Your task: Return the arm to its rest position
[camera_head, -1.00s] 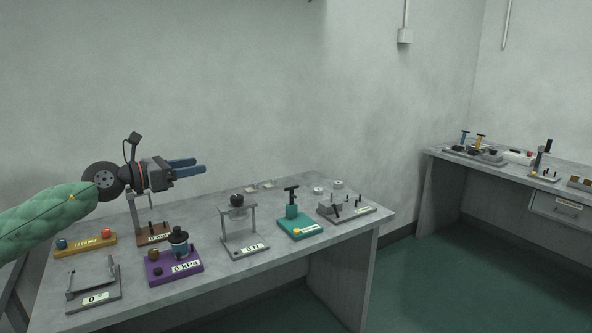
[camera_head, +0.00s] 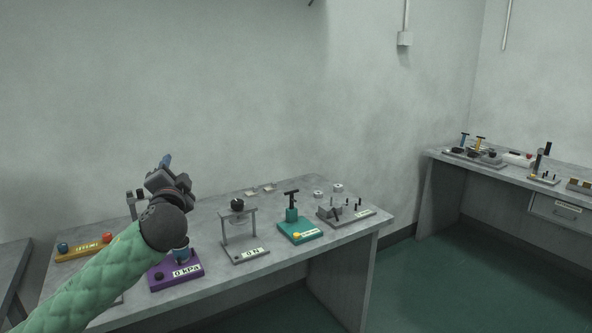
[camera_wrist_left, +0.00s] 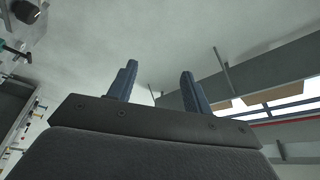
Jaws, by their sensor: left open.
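My left arm comes in from the lower left in a green quilted sleeve. My left gripper (camera_head: 166,160) is above the left part of the near table, with its blue fingers pointing up and away toward the wall. In the left wrist view the two blue fingers (camera_wrist_left: 158,88) stand apart with nothing between them, so it is open and empty. The sleeve and wrist hide part of the purple kPa device (camera_head: 180,277) and the devices behind it. My right gripper is in neither view.
The near table (camera_head: 310,240) also holds a yellow block (camera_head: 84,250), a grey N stand (camera_head: 246,257), a teal press (camera_head: 301,230) and a grey fixture (camera_head: 345,213). A second table (camera_head: 500,173) stands at the right. The green floor between is clear.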

